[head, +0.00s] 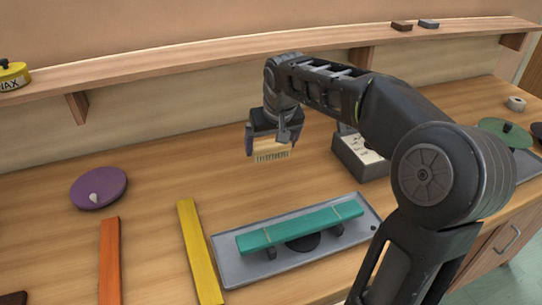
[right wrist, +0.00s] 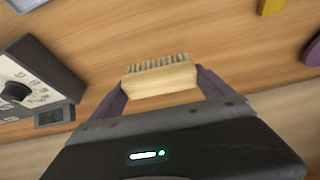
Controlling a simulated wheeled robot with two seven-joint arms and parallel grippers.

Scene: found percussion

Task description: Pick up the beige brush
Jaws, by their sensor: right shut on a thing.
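The beige brush (head: 271,152) is a small block with a row of bristles, which point down in the head view. My right gripper (head: 270,144) is shut on it, with the brush held between its two purple-grey fingers. In the right wrist view, the brush (right wrist: 160,78) sits across the gap between the fingers (right wrist: 162,90), with its bristles facing away from the palm. It appears to be held above the bench. My left gripper is not in view.
A grey tray (head: 229,265) with a teal bar (head: 300,227) stands in front. Yellow (head: 199,250) and orange (head: 110,260) bars lie to its left, near a purple disc (head: 98,187). A dark box (head: 361,158) stands right of the gripper. A shelf (head: 200,62) runs behind.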

